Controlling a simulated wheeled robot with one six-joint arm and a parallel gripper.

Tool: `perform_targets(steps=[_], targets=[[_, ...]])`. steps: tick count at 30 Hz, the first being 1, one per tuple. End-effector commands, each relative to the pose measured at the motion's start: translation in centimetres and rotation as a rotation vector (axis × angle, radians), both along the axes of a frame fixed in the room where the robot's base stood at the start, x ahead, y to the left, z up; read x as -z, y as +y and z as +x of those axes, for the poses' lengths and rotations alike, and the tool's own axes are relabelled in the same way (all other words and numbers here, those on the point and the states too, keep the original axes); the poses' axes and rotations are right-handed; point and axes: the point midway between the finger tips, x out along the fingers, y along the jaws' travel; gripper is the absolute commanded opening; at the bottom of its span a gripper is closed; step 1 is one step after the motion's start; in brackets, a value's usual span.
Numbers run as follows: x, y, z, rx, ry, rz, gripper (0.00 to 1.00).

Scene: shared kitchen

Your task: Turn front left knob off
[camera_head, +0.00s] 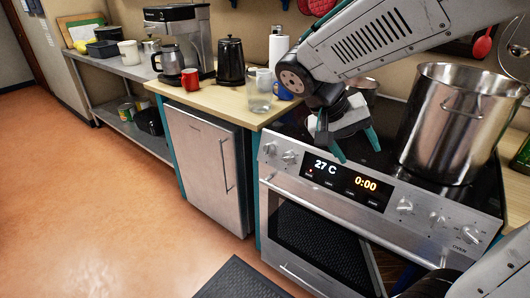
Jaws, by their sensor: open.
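The stove's steel control panel faces me with the oven below it. Two knobs sit at its left end, an outer left knob (270,149) and an inner left knob (290,157). Which one is the front left knob, and whether it is on, I cannot tell. More knobs (404,205) are at the panel's right end. My gripper (357,153) is open and empty, with teal fingertips pointing down. It appears above the cooktop and panel display, up and right of the left knobs, not touching them.
A large steel pot (447,130) stands on the right of the cooktop. A glass pitcher (259,95) and blue mug (283,91) stand on the wooden counter (215,97) beside the stove. A dark mat (240,280) lies before the oven. The floor at left is clear.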

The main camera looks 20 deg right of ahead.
Motion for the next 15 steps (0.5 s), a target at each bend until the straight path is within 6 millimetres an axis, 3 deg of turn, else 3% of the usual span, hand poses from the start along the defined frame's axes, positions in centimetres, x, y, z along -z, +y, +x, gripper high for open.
perform_targets(steps=[1, 8, 15], targets=[[0.7, 0.0, 2.1, 0.018, -0.009, -0.075, 0.58], [3.8, 1.1, 11.5, 0.075, -0.21, -0.412, 0.58], [9.9, 5.4, 21.1, 0.01, -0.559, -0.646, 0.58]])
